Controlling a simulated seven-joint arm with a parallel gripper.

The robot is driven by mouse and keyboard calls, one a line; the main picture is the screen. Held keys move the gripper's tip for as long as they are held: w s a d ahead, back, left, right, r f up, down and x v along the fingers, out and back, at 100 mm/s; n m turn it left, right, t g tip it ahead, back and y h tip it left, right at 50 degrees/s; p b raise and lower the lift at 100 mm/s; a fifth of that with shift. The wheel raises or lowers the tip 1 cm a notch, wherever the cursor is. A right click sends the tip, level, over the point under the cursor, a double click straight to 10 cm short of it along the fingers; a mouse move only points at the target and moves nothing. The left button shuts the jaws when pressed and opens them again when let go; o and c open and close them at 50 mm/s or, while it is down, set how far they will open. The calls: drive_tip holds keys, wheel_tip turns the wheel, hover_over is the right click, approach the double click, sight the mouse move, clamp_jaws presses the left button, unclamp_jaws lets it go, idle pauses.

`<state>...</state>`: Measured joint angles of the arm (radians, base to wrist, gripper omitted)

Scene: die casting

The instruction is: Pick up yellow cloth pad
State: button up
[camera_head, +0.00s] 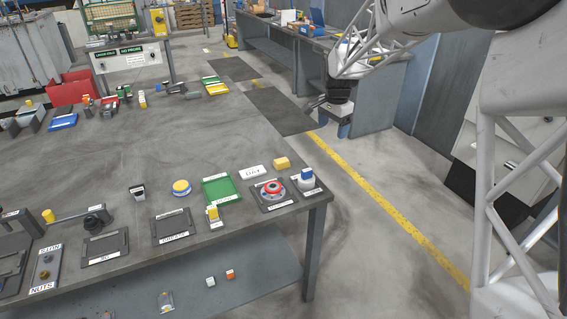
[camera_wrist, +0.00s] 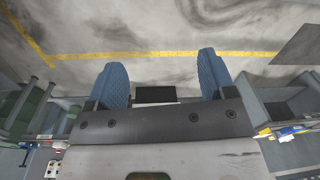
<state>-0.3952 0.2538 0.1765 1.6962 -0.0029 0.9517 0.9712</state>
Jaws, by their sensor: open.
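A flat yellow pad (camera_head: 210,79) lies by a green pad (camera_head: 216,89) at the far right edge of the grey table. It looks like the yellow cloth pad, but it is small and I cannot be sure of its material. A small yellow block (camera_head: 282,163) lies near the front right corner, another yellow thing that could be meant. My gripper (camera_head: 330,108) hangs over the floor to the right of the table, apart from both. In the wrist view my gripper (camera_wrist: 162,82) is open, its two blue ribbed fingers wide apart with nothing between them.
The grey table (camera_head: 130,160) has a bare middle. Along its front are a yellow round piece (camera_head: 181,187), a green tray (camera_head: 217,190) and a red button unit (camera_head: 272,191). A red bin (camera_head: 70,88) stands at the back left. A workbench (camera_head: 280,45) stands beyond the aisle.

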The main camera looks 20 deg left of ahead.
drive_tip(key=w+a+f+m, duration=0.1)
drive_tip(key=w+a+f, duration=0.4)
drive_tip(key=a+f, duration=0.4)
drive_tip(key=m, duration=0.1)
hover_over(282, 160)
drive_tip(key=shift+g, duration=0.4)
wheel_tip(282, 160, down, 8)
drive_tip(key=shift+s+d+r, duration=0.1)
drive_tip(key=shift+s+r, duration=0.05)
drive_tip(key=shift+r, duration=0.05)
drive_tip(key=shift+f, duration=0.15)
drive_tip(key=shift+f, duration=1.2)
drive_tip(key=shift+f, duration=0.1)
drive_tip(key=shift+f, duration=2.5)
drive_tip(key=shift+c, duration=0.2)
